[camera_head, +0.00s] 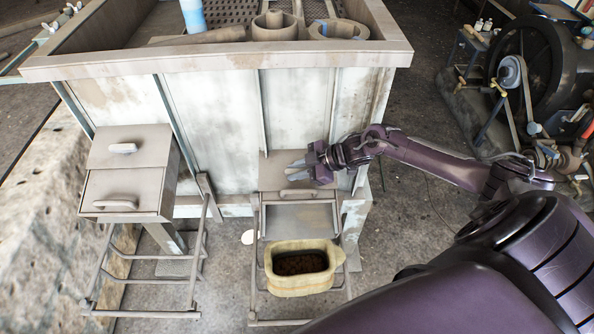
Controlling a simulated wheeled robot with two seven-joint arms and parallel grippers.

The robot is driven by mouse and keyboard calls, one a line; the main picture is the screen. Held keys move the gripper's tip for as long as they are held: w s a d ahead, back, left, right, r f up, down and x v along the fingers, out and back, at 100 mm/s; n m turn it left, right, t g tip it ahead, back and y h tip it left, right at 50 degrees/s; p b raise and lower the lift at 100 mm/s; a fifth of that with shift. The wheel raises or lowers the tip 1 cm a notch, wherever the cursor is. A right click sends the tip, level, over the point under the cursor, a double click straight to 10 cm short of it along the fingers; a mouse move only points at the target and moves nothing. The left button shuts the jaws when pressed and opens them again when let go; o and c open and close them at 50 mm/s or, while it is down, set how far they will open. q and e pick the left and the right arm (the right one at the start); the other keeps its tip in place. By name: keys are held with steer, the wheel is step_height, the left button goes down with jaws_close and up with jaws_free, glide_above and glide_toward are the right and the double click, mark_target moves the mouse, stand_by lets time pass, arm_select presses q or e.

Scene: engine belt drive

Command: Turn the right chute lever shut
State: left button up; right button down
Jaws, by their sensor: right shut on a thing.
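The right chute (268,172) is a pale box low on the front of the big pale hopper (225,110). A handle-like bar (300,194) runs along its lower front edge. My right gripper (297,171) comes in from the right at the top face of this chute. Its fingers are closed there, on what appears to be the right chute lever, which the fingers mostly hide. The lever's exact angle cannot be told. My left gripper is not in view.
The left chute (130,170) has two pale handles. A rough stone block (40,210) stands at left. A large flywheel machine (535,70) is at upper right. Open floor lies between.

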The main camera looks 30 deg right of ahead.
steer(key=c, duration=1.3)
jaws_free()
steer(key=shift+d, duration=0.1)
steer(key=v, duration=0.6)
steer(key=shift+s+d, duration=0.1)
steer(key=shift+s, duration=0.05)
steer(key=shift+s+d+r, duration=0.35)
steer(key=shift+r, duration=0.2)
steer(key=shift+s+d, duration=0.1)
